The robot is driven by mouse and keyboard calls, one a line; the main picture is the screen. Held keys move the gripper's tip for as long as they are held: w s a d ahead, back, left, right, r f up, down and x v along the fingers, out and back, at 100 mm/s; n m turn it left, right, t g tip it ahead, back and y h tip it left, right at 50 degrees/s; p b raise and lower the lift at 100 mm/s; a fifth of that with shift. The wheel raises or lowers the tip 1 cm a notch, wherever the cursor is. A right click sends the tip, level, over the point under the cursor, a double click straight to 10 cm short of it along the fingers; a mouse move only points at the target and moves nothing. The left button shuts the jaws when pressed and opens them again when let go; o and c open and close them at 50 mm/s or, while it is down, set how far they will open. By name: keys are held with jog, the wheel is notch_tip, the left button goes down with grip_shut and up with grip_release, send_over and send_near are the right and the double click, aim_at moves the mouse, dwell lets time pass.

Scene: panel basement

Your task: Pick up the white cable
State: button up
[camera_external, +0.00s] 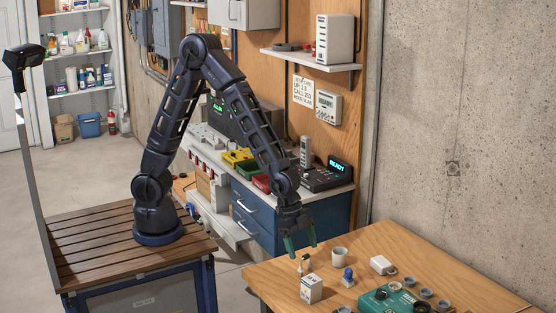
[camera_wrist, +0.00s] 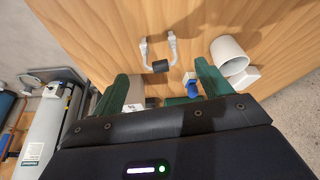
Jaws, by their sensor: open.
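The white cable (camera_wrist: 144,47) lies on the wooden table in the wrist view, a small U-shaped piece with pale ends and a dark block at its middle. In the external view a small pale and dark piece, likely this cable (camera_external: 304,266), shows just below my fingertips. My gripper (camera_external: 303,248) is open, pointing down above the table's far left part. In the wrist view its green fingers (camera_wrist: 162,74) are spread apart, with the cable ahead of the gap between them.
Close by on the wooden table (camera_external: 275,277) stand a white cup (camera_external: 339,257), a blue-topped item (camera_external: 348,276), a white box (camera_external: 311,289) and a white adapter (camera_external: 383,265). A green device (camera_external: 385,300) with several small round pots lies to the right. The table's back right is clear.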

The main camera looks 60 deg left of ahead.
aim_at(306, 259)
jog(key=shift+x, duration=2.55)
jog(key=shift+a, duration=0.15)
jog(key=shift+c, duration=0.5)
jog(key=c, duration=1)
